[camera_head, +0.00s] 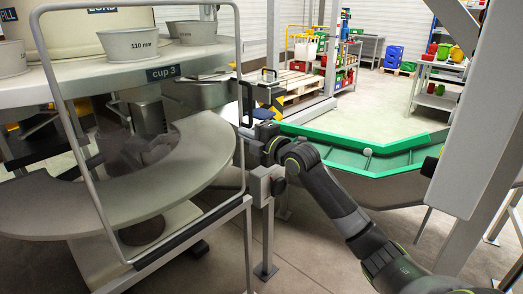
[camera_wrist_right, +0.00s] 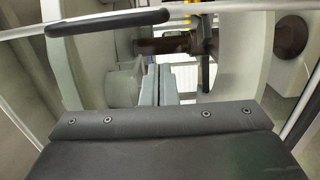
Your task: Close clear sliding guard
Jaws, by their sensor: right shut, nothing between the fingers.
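The clear guard (camera_head: 240,60) has a grey tube frame and a see-through pane, and stands upright in front of the grey ring-shaped table. A black handle (camera_head: 247,103) is beside its right upright. In the right wrist view the handle (camera_wrist_right: 107,22) lies across the top left along a pale tube. My right gripper (camera_head: 250,128) is at the guard's right side, close to the handle. Its fingers (camera_wrist_right: 155,72) are shut with nothing between them, just below the handle in the wrist view. I cannot tell whether they touch it. My left gripper is out of view.
Behind the guard are the grey ring table (camera_head: 190,160) and white cups (camera_head: 128,45) on an upper ring. A green-edged chute (camera_head: 375,160) lies right of my right gripper. A grey post (camera_head: 480,110) stands at right. Shelves and bins are far back.

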